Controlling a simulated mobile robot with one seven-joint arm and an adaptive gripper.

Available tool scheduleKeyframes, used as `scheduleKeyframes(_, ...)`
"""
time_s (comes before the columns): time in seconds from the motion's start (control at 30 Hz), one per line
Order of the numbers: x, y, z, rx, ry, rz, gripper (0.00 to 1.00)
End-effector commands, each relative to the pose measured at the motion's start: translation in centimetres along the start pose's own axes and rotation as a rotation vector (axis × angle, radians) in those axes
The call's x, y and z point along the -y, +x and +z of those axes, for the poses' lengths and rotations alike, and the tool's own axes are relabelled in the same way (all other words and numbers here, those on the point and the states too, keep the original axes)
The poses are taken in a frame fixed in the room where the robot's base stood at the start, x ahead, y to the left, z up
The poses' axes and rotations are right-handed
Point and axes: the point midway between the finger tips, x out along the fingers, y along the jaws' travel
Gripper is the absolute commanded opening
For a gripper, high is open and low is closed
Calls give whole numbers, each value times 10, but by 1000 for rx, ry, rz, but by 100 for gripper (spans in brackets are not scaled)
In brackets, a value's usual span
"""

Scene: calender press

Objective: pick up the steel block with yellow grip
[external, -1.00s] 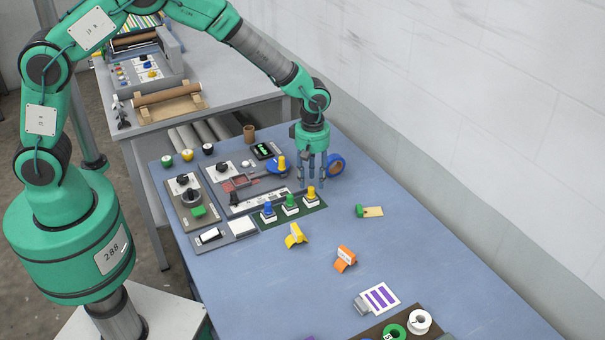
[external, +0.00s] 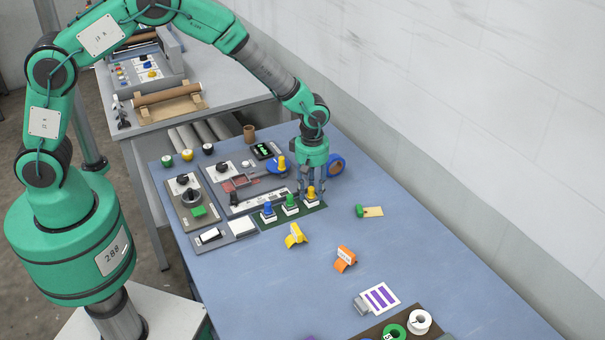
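The steel block with yellow grip (external: 311,199) stands at the right end of a row of three blocks on a dark green mat (external: 290,221). Beside it stand a block with a green grip (external: 290,203) and one with a blue grip (external: 267,210). My gripper (external: 312,188) points down over the yellow-grip block. Its fingers are apart, one on each side of the yellow grip as seen here. Whether they touch the grip is too small to tell.
Control panels (external: 188,205) stand left of the row. A blue tape roll (external: 336,164) lies behind my gripper. A yellow clip (external: 296,236), an orange clip (external: 345,258) and a green-headed tagged item (external: 368,211) lie in front and to the right.

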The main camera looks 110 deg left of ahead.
Motion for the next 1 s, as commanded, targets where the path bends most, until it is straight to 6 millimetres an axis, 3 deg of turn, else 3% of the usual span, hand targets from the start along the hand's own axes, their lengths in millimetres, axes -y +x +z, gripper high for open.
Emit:
scheduleKeyframes(0.07,0,0,0,0,0,0,36)
scheduleKeyframes(0.2,0,0,0,0,0,0,8)
scheduleKeyframes(0.27,0,0,0,0,0,0,0)
scheduleKeyframes(0.67,0,-3,0,0,0,1,0)
scheduleKeyframes(1.0,-1,-38,0,1,0,3,0)
